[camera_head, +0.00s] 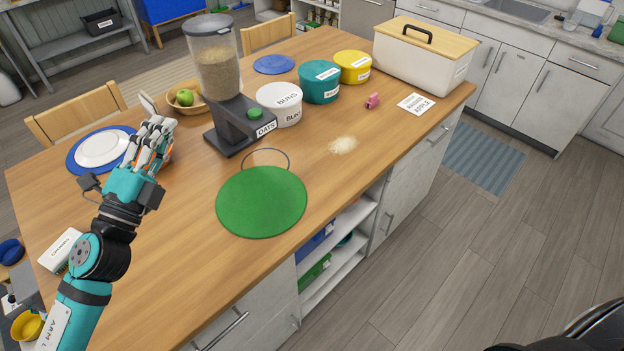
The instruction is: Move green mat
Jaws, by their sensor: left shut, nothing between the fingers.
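The green mat (262,203) is round and lies flat on the wooden island top, near its front edge. A thin dark loop (266,150) shows at its far edge; I cannot tell whether it is attached. My left gripper (155,128) is above the left part of the table, left of the mat and apart from it. It is shut and empty. My right gripper is not in view.
A dispenser (216,70) labelled OATS stands behind the mat, beside white (279,103), teal (319,82) and yellow (352,67) tubs. Spilled grains (343,145) lie right of the mat. A white plate (102,148) on a blue mat is near my gripper. Bare wood lies front-left.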

